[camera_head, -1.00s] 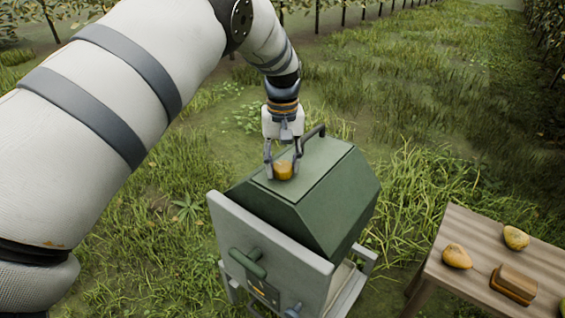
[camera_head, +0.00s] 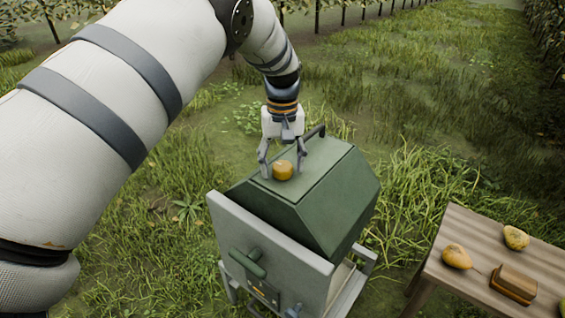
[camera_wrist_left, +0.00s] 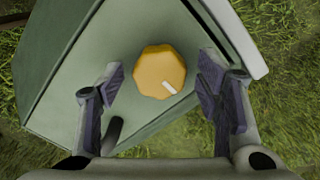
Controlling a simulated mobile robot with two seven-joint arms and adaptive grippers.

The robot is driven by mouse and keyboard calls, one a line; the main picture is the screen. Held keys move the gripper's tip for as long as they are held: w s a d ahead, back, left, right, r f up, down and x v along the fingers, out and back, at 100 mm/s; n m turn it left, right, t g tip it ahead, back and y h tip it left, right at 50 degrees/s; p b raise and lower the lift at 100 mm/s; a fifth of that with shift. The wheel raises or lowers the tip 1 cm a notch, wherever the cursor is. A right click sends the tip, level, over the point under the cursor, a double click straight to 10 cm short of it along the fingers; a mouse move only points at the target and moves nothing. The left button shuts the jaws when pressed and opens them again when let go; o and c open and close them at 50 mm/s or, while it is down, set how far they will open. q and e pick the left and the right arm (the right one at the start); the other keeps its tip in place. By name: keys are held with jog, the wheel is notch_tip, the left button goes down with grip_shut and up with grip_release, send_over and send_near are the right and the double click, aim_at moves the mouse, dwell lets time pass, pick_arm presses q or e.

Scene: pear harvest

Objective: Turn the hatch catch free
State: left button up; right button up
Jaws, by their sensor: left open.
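The hatch catch is a yellow-orange faceted knob (camera_head: 283,170) on top of the green hatch box (camera_head: 335,205). In the left wrist view the knob (camera_wrist_left: 160,70) shows a pale mark at its lower right. My left gripper (camera_head: 283,174) is open above the hatch, with its fingers on either side of the knob. In the left wrist view the left gripper's fingers (camera_wrist_left: 166,92) stand clear of the knob, with gaps on both sides. My right gripper is not in view.
A dark handle (camera_head: 312,132) rises at the hatch's far edge. A grey panel with a green lever (camera_head: 247,263) faces the near side. A wooden table (camera_head: 470,225) at right bears pears (camera_head: 456,256) and a brown block (camera_head: 514,284). Grass lies around.

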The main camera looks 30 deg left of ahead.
aim_at(282, 165)
pick_arm(q)
notch_tip(282, 165, up, 12)
dwell(0.3)
